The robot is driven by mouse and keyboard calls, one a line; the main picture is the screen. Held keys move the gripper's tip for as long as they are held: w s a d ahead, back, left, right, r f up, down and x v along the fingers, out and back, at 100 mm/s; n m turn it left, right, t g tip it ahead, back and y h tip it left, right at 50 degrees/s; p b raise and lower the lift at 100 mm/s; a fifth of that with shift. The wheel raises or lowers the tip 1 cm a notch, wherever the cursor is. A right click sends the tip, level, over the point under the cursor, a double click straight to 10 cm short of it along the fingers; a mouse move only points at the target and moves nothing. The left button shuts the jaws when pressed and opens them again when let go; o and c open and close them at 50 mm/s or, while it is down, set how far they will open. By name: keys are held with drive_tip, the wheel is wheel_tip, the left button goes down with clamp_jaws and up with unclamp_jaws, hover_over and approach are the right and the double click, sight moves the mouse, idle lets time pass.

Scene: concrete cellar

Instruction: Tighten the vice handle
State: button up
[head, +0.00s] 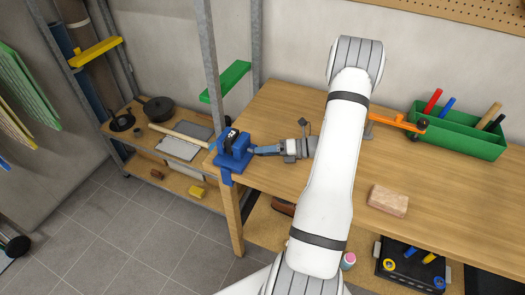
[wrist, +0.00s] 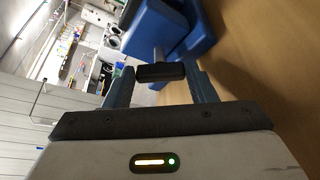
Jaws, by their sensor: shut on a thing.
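The blue vice (head: 233,161) is fixed at the left front corner of the wooden workbench (head: 285,105). In the wrist view its blue body (wrist: 198,30) is at the top, with a grey spindle leading to the dark vice handle (wrist: 160,73). My gripper (wrist: 160,78) is shut on the handle, which sits crosswise between the two fingers near their tips. In the head view my gripper (head: 254,150) reaches the vice from the right, its fingers hiding the handle.
An orange clamp (head: 393,122) and a green tray (head: 455,140) of tools are at the right. A wooden block (head: 388,200) lies near the front edge. A shelf (head: 165,175) with a pan stands left. Bench top behind my gripper is mostly clear.

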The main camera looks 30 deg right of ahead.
drive_tip(key=shift+f, duration=0.1)
idle(0.3)
drive_tip(key=o, duration=1)
drive_tip(key=shift+d, duration=0.1)
drive_tip(key=shift+b+v, duration=0.95)
drive_tip(key=shift+v, duration=3)
